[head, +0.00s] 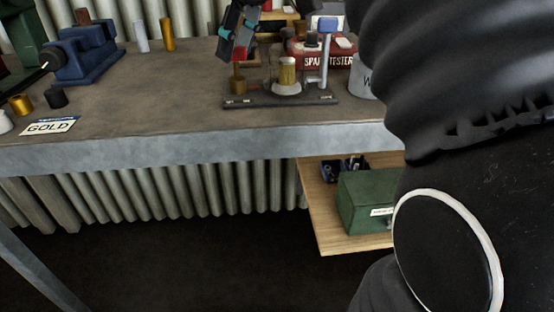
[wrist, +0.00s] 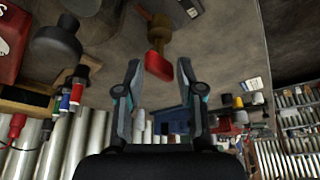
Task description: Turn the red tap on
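The red tap is a brass fitting with a flat red handle (wrist: 158,66) in the wrist view. The brass body (wrist: 160,28) stands on the bench just beyond the fingertips. In the head view the brass body (head: 237,84) stands on the left part of a dark base plate (head: 275,99). In the wrist view my gripper (wrist: 159,64) is open, one finger on each side of the handle's line. I cannot tell whether either finger touches the handle.
A glass-and-metal cup (head: 287,76) and a grey post (head: 325,60) stand right of the tap on the plate. A red spark tester (head: 318,55) is behind. A blue vice (head: 88,52) is at left. The bench front is largely clear.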

